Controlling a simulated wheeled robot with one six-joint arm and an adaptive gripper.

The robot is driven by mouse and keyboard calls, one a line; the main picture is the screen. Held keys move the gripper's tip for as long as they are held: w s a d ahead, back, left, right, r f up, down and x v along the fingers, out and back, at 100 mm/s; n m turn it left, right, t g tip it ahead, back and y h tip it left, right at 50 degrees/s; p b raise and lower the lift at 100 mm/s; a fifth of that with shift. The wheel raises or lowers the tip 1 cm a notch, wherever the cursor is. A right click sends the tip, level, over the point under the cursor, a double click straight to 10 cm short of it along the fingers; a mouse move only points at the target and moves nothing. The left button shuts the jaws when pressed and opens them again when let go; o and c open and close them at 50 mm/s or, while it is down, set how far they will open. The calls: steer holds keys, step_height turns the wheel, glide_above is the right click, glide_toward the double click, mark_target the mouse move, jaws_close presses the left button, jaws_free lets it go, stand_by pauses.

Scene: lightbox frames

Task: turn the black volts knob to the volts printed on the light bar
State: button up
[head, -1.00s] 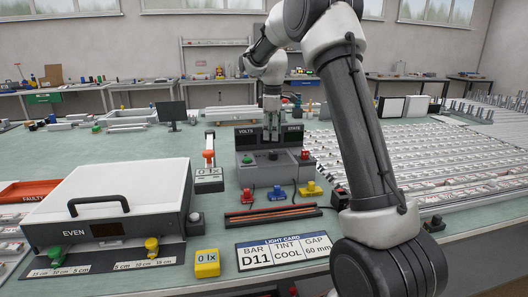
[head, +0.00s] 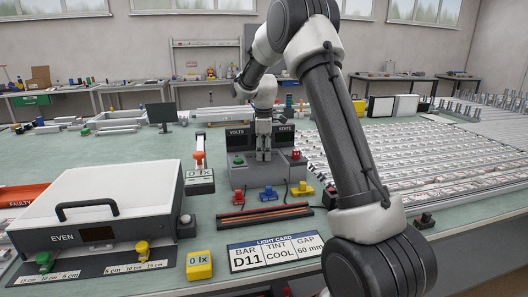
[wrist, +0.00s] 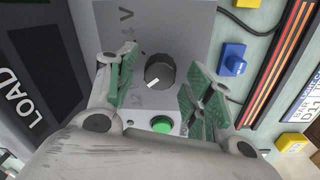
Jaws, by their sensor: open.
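The black volts knob (wrist: 159,71) is on a grey panel in the wrist view, its white pointer mark toward the lower left. It lies between the fingers of my gripper (wrist: 161,88), which are open with a gap on each side. Printed volt marks beside the knob are partly hidden by the left finger; a "V" and part of a "4 V" show. In the head view my gripper (head: 263,158) is over the grey supply box (head: 262,178) and hides the knob. Many light bars lie on the right rack (head: 400,150); their print is too small to read.
A green button (wrist: 161,124) is close to the knob. Red, blue (head: 268,194) and yellow plugs sit before the box. A light card (head: 276,253) reads D11, COOL, 60 mm. A white-lidded box (head: 100,195) stands left. My arm hides part of the rack.

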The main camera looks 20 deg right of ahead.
steer(key=c, duration=1)
steer(key=shift+m, duration=0.3)
steer(key=m, duration=0.3)
steer(key=shift+m, duration=0.4)
steer(key=m, duration=0.3)
steer(key=shift+w+m, duration=0.1)
steer(key=shift+m, duration=0.2)
steer(key=m, duration=0.4)
steer(key=shift+g, duration=0.3)
steer(key=shift+m, duration=2.1)
